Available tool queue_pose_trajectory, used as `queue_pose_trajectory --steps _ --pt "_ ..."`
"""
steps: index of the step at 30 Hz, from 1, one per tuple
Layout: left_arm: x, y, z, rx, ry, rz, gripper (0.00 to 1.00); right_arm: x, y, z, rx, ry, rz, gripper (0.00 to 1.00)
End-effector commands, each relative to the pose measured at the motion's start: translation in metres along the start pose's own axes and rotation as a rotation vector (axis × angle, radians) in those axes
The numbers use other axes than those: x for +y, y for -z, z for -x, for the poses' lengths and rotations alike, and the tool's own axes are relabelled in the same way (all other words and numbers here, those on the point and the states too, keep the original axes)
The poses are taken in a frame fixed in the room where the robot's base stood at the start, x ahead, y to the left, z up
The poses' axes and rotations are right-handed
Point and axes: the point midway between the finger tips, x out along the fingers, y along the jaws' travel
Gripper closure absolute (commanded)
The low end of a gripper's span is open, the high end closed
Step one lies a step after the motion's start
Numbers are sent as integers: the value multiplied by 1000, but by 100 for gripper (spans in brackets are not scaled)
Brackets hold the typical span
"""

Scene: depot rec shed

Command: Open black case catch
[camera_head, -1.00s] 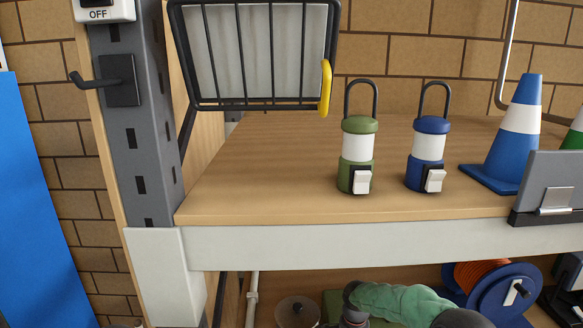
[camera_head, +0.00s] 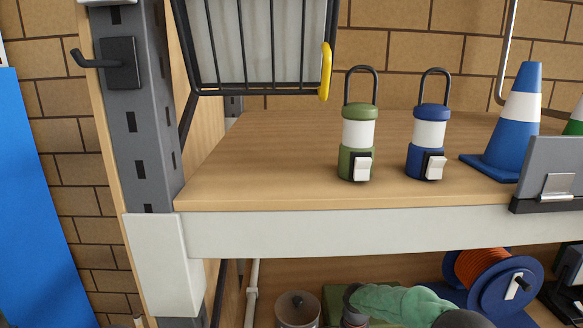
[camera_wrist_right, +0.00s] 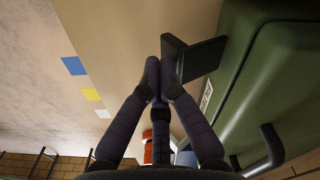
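My right gripper's dark fingers (camera_wrist_right: 159,70) run up the right wrist view and meet at their tips, with no object seen between them. A black plate-like part (camera_wrist_right: 195,58) lies right beside the tips; I cannot tell if they touch or if it is the catch. A grey panel with a black base (camera_head: 552,165) stands at the right edge of the upper shelf in the head view, with a pale catch (camera_head: 558,186) on its front. I cannot tell if this is the black case. My left gripper is not in view.
A green case (camera_wrist_right: 265,75) with a dark handle (camera_wrist_right: 268,150) lies right of my fingers. A green lantern (camera_head: 358,145), blue lantern (camera_head: 428,143) and blue cone (camera_head: 512,125) stand on the wooden shelf (camera_head: 270,170). A cable reel (camera_head: 482,268) sits below.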

Motion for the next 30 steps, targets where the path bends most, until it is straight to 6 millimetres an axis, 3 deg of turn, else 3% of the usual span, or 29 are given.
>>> queue_pose_trajectory --steps 10,30 --pt "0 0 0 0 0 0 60 -2 2 1 6 12 0 100" --pt "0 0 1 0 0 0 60 23 -13 19 3 6 1 100"
